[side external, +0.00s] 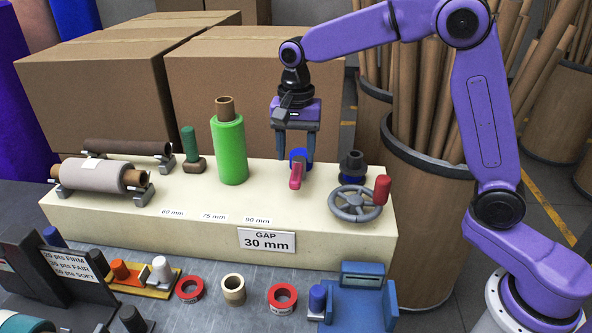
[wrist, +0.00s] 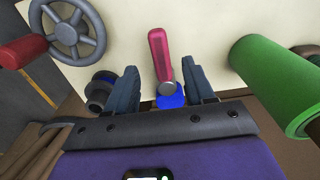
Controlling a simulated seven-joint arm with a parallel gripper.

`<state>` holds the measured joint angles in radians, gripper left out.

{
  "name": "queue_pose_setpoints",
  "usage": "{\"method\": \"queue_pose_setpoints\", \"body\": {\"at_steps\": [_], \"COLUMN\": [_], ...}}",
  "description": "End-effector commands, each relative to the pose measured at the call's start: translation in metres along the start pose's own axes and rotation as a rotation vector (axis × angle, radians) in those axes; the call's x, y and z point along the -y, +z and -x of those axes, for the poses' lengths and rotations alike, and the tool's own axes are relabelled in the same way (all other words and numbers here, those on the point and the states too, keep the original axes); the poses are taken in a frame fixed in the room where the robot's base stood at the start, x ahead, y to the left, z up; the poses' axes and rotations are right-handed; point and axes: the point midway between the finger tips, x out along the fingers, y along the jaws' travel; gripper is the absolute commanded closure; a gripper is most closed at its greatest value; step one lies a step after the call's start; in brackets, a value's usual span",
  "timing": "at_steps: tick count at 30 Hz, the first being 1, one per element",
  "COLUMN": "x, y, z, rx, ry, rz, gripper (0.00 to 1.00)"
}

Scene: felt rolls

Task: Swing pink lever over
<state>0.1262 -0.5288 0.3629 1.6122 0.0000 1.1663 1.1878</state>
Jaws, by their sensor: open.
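The pink lever (side external: 297,176) stands on the top of the cream bench block, on a blue pivot (side external: 299,156). In the side view its arm points toward the front. In the wrist view the pink lever (wrist: 160,58) points away from my gripper, its grey end cap near the blue pivot (wrist: 170,97). My gripper (side external: 296,163) is open above the pivot, fingers pointing down, one on each side of it. In the wrist view my gripper (wrist: 158,80) has the lever between its two fingers, with space on both sides. I cannot tell whether a finger touches it.
A green roll (side external: 229,150) stands upright left of the lever. A grey handwheel (side external: 354,203) with a red knob and a dark knob (side external: 352,165) on a blue base are at right. A "GAP 30 mm" sign (side external: 267,241) is on the block's front. Cardboard boxes (side external: 240,100) stand behind.

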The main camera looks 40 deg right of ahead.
Motion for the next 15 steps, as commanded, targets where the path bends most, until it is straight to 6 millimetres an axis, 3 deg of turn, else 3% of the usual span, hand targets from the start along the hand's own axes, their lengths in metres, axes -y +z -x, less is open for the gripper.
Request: {"method": "queue_pose_setpoints", "body": {"at_steps": [6,15], "x": [-0.001,0.000], "y": [0.000,0.000], "z": [-0.036,-0.056], "rx": [0.001,0.000], "ry": [0.003,0.000], "rz": [-0.002,-0.001], "gripper": [0.47,0.47]}}
